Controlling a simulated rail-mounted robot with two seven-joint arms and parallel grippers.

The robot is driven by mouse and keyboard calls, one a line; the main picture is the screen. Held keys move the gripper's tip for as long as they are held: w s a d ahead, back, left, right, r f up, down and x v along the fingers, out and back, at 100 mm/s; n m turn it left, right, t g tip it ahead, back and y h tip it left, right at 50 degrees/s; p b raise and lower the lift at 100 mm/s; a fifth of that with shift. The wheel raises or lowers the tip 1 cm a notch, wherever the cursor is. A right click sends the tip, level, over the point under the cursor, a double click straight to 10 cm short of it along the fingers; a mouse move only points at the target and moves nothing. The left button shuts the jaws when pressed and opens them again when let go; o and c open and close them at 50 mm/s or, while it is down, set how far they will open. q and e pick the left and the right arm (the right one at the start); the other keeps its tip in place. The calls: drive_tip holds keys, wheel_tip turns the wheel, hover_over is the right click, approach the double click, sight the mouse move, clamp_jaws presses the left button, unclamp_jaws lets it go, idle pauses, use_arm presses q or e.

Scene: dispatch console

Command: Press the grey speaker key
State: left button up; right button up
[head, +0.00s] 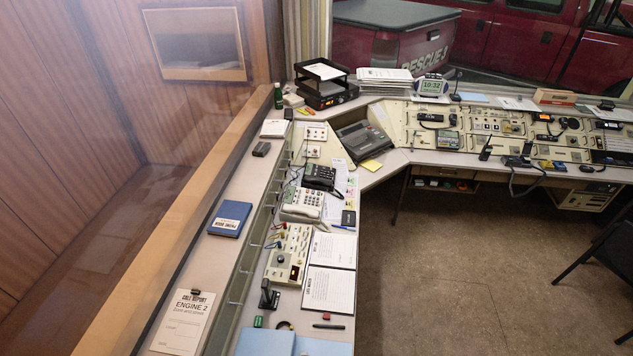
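I cannot single out the grey speaker key at this size. A cream desk phone (303,204) with a keypad sits on the left desk wing, with a black desk phone (322,177) just behind it. A beige control unit (289,254) with small knobs and a red display lies in front of the cream phone. Any of these may carry small keys, but their labels are too small to read. Neither of my grippers is in the head view.
The L-shaped desk holds a blue book (230,219), an Engine 2 clipboard (184,322), a black desk microphone (268,296), and open white pages (329,289). Radio panels (497,122) line the back wing. A black chair (612,250) stands at right; the floor between is clear.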

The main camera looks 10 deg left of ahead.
use_arm(q)
clamp_jaws()
idle(1.7)
